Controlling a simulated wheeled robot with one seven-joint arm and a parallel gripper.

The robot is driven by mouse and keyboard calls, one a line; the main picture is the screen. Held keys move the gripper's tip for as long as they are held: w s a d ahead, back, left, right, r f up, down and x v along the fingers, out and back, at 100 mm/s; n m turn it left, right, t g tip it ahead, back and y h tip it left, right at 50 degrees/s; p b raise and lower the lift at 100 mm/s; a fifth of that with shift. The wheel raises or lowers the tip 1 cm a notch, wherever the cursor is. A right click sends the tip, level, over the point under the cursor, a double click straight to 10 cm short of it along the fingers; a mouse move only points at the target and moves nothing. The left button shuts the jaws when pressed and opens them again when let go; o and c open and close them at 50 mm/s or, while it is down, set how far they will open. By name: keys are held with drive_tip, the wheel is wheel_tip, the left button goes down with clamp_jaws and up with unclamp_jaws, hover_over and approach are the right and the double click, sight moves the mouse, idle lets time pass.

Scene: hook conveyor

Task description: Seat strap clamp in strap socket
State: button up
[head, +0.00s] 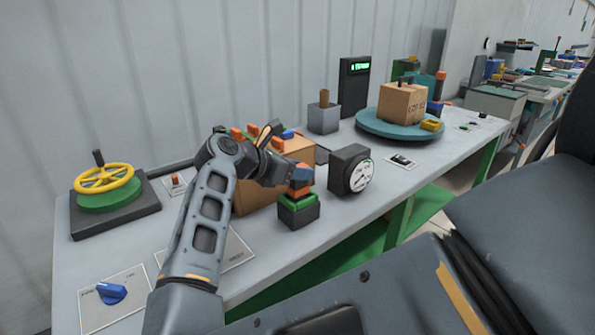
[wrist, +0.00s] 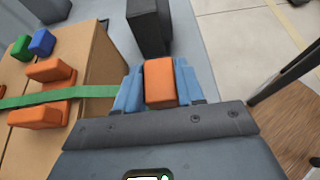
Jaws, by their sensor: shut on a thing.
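My gripper (head: 302,174) is shut on an orange block, which I take as the strap clamp (wrist: 160,82); it sits between the blue fingers in the wrist view. In the head view the orange clamp (head: 299,189) shows below the fingertips, right over a dark block with a green top (head: 298,210), which may be the strap socket. The clamp looks close to or touching the green top; I cannot tell if it is seated. In the wrist view the socket is hidden beneath the clamp and gripper.
A cardboard box (head: 258,200) with a green strap (wrist: 70,95) and several orange pieces stands left of the gripper. A black gauge (head: 350,170) stands close on the right. A yellow handwheel (head: 104,178) and a turntable (head: 372,127) with a carton are farther off.

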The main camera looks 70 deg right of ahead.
drive_tip(key=shift+f+b, duration=1.1)
drive_tip(key=shift+b, duration=0.15)
idle(0.4)
drive_tip(key=o, duration=1.2)
